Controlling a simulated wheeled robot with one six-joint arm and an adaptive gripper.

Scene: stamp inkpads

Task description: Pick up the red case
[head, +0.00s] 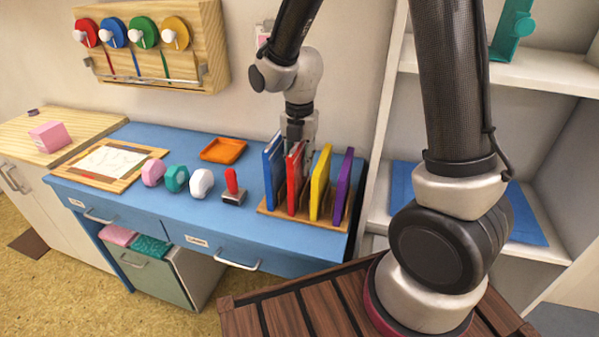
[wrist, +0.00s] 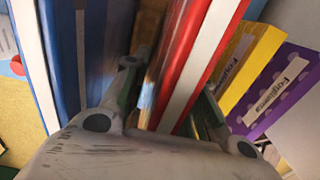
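The red case (head: 294,182) stands upright in a wooden rack (head: 301,219) on the blue desk, between a blue case and a yellow case. In the wrist view the red case (wrist: 202,62) shows its red cover and pale page edge. My gripper (head: 301,150) points down at the top of the red case. In the wrist view my gripper (wrist: 168,95) has one finger between the blue and red cases and the other between the red and yellow ones. The fingers look open around the red case; contact is hard to make out.
The blue case (head: 273,172), yellow case (head: 320,184) and purple case (head: 343,187) stand close beside it. A red-handled stamp (head: 232,187), an orange tray (head: 223,150) and several coloured blocks lie to the left. A white shelf (head: 545,72) stands at right.

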